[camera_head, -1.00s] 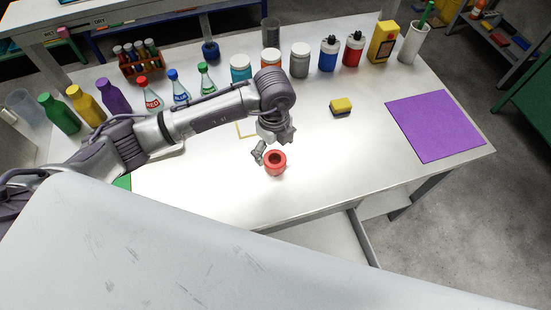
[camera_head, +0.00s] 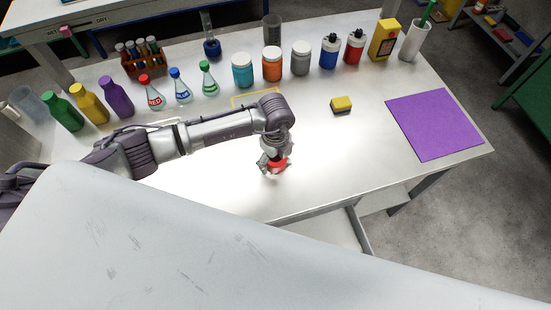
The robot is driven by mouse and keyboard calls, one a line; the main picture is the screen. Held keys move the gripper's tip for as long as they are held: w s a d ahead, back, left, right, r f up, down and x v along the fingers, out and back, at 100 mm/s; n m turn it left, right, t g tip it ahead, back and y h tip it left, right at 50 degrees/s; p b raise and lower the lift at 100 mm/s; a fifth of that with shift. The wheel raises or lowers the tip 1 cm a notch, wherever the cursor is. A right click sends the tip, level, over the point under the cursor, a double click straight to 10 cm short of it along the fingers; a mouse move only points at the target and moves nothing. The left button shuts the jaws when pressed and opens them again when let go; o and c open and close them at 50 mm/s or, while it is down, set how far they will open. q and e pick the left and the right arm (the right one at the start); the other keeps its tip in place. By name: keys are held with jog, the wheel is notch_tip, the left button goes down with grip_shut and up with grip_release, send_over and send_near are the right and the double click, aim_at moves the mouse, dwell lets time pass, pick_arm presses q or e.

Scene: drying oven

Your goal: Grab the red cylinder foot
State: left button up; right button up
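The red cylinder foot (camera_head: 278,164) stands on the white table near its front edge, a small red ring-shaped piece. My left gripper (camera_head: 273,168) points down right over it, with fingers around its sides. The gripper covers much of the foot, including its top hole. I cannot tell whether the fingers press on it or only surround it. The foot appears to be at table height. My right gripper is not in view.
Bottles and flasks stand at the back left, with several jars (camera_head: 272,64) along the back. A yellow-and-black sponge (camera_head: 342,105) and a purple mat (camera_head: 435,124) lie to the right. The table's middle is clear.

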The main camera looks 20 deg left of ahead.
pick_arm(q)
jog(key=c, duration=0.8)
jog(key=shift+c, duration=0.2)
jog(key=shift+r, duration=0.15)
